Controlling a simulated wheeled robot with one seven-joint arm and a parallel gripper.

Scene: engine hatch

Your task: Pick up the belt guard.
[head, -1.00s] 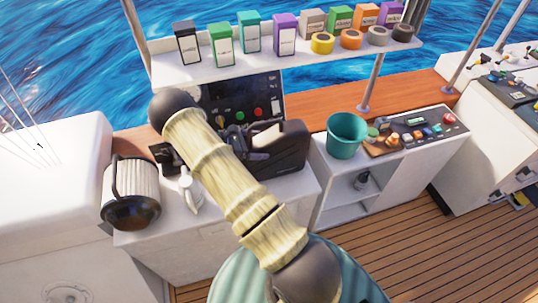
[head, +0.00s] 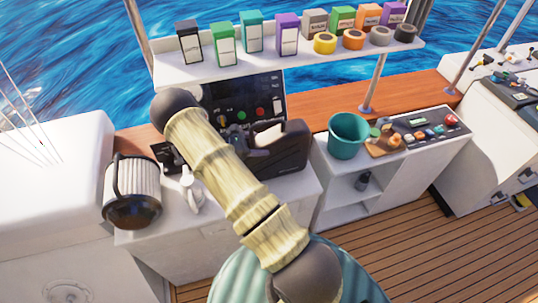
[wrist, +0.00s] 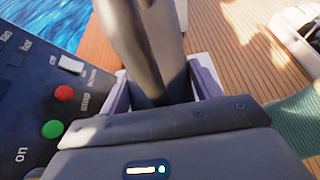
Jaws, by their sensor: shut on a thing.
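The belt guard (head: 292,150) is a black, rounded, case-like piece with a pale opening near its top. In the head view it stands at the right end of the white counter, behind my arm.
A dark control panel (head: 240,95) with red and green buttons stands close behind. A teal bucket (head: 347,136) is to the right on a lower cabinet. A white pleated filter (head: 131,190) and a white jug (head: 187,188) are to the left. A shelf (head: 300,62) with boxes and tape rolls hangs above.

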